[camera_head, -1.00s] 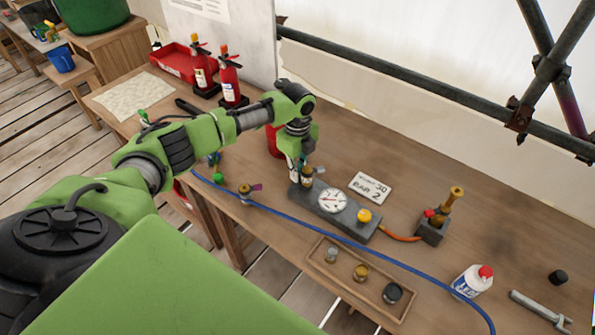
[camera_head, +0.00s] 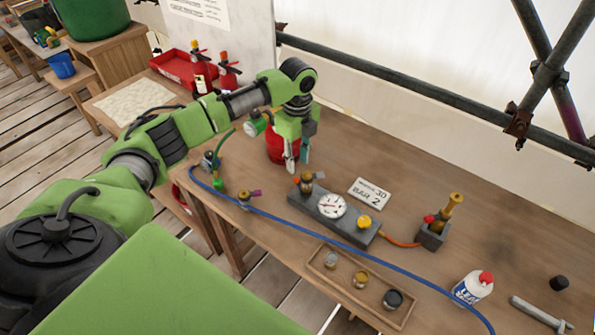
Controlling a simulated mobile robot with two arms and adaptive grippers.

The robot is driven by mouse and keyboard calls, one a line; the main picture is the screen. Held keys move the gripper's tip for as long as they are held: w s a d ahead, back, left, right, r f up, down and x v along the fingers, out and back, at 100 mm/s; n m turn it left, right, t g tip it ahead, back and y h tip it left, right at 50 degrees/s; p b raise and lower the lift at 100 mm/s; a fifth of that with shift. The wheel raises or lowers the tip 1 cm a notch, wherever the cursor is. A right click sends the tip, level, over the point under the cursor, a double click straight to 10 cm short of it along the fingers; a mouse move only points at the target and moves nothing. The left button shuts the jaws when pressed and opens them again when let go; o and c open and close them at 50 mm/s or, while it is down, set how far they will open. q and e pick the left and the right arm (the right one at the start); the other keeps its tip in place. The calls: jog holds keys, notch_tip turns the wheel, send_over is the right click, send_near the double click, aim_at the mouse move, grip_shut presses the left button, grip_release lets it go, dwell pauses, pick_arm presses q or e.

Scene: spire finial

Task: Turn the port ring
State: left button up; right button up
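The grey gauge block (camera_head: 345,227) lies on the bench with a white dial (camera_head: 332,206) and a yellow knob (camera_head: 364,222). At its left end stands a brass port fitting (camera_head: 306,184) with an orange-tipped lever; I cannot make out the ring itself clearly. My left gripper (camera_head: 298,166) points down just above and behind that fitting, apart from it. Its two fingers show a narrow gap with nothing visible between them. My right gripper is not in view.
A blue hose (camera_head: 283,218) runs along the bench front, past a brass valve (camera_head: 245,197). A wooden tray (camera_head: 340,281) holds small fittings. A red container (camera_head: 277,150) stands behind my gripper. A brass fitting on a block (camera_head: 433,236) and a white bottle (camera_head: 473,286) are right.

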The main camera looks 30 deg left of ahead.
pick_arm(q)
notch_tip(320, 180, up, 4)
jog(key=shift+r, duration=0.1)
dwell(0.6)
